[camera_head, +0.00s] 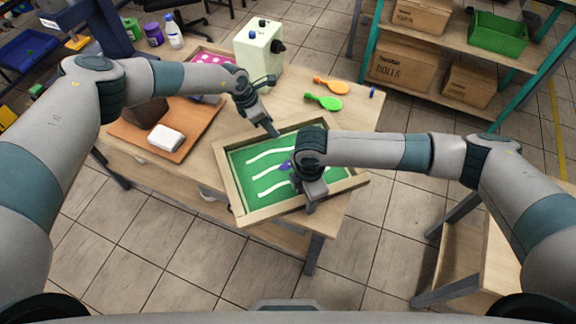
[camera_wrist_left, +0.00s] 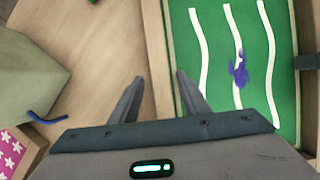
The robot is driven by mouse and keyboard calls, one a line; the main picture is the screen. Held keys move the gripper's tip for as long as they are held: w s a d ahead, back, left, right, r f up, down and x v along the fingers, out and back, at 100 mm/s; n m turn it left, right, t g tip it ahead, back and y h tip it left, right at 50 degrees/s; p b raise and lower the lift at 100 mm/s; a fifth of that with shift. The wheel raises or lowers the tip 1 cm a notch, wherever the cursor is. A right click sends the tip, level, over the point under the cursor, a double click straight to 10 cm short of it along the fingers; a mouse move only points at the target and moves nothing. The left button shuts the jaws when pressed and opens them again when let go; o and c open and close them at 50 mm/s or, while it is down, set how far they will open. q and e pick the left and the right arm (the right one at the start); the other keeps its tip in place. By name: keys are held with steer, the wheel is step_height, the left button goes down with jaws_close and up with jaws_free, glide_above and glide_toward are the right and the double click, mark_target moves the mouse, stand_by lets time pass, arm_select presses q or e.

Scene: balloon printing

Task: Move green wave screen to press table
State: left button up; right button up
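The green wave screen (camera_head: 242,165), a wooden frame with green mesh, white wavy lines and a purple smear, lies flat on the wooden table (camera_head: 355,105). It also shows in the left wrist view (camera_wrist_left: 215,45). My left gripper (camera_head: 274,132) is at the screen's back edge. In the left wrist view its fingers (camera_wrist_left: 160,76) are apart, one on each side of the frame rail, with small gaps seeming to show beside it. My right gripper (camera_head: 310,208) is at the front rail; its fingers are mostly hidden. Which surface is the press table is not clear.
A brown board (camera_head: 187,135) with a white block (camera_head: 166,138) lies at left. A pink screen (camera_head: 212,56) and pale green machine (camera_head: 258,45) stand behind. Orange (camera_head: 331,86) and green (camera_head: 324,101) paddles lie at the back right. Another wooden table (camera_head: 500,265) stands at lower right.

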arm_select(q)
steer(key=shift+r, duration=0.1)
steer(key=v, duration=1.1)
steer(key=shift+a+r, duration=0.25)
steer(key=shift+r, duration=0.1)
steer(key=shift+s, duration=0.1)
arm_select(e)
steer(key=shift+r, duration=0.15)
step_height(320, 180, up, 12)
stand_by(0.6)
stand_by(0.5)
